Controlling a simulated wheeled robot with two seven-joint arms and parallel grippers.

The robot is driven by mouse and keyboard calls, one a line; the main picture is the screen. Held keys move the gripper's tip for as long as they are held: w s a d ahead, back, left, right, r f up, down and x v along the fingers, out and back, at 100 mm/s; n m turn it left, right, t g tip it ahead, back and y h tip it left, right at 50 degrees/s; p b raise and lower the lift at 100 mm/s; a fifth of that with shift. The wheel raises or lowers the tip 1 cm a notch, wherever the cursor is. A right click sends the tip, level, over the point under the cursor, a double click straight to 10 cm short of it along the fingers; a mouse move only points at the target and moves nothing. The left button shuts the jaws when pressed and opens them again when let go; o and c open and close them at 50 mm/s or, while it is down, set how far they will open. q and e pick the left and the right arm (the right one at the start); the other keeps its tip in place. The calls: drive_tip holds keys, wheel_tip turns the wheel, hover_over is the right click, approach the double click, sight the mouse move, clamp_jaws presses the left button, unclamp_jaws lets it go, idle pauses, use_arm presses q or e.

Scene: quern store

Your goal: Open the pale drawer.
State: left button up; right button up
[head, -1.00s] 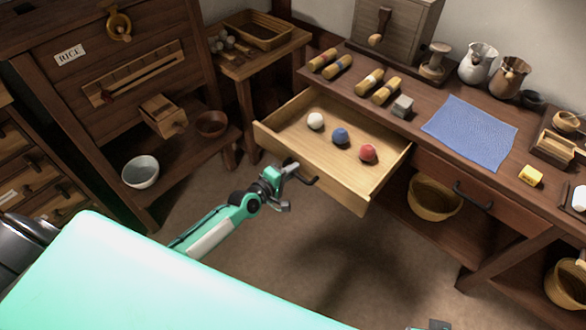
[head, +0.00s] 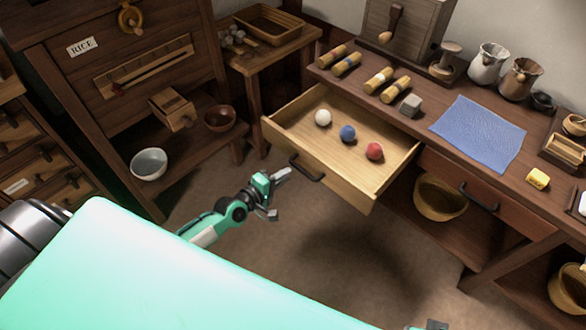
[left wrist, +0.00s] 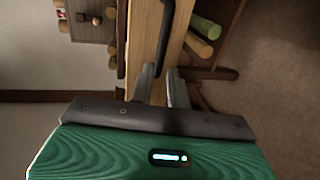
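The pale drawer (head: 330,183) is pulled out from the dark workbench. A white ball (head: 322,118), a blue ball (head: 348,133) and a red ball (head: 374,151) lie in it. Its dark handle (head: 306,169) is on the front face and also shows in the left wrist view (left wrist: 165,25). My left gripper (head: 279,193) is just in front of the drawer, left of and below the handle, apart from it. In the left wrist view its two fingers (left wrist: 162,88) are parted with nothing between them.
A closed dark drawer with a black handle (head: 478,198) is right of the pale one. A basket (head: 440,197) sits on the lower shelf. A blue cloth (head: 480,132) and several bundles lie on the bench top. The floor in front is clear.

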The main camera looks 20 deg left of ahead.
use_arm(q)
drive_tip(key=v, duration=0.7)
use_arm(e)
drive_tip(key=shift+w+f, duration=0.3)
drive_tip(key=shift+w, duration=0.1)
drive_tip(key=shift+s+a+f, duration=0.1)
drive_tip(key=shift+s+f, duration=0.05)
drive_tip(key=shift+s, duration=0.2)
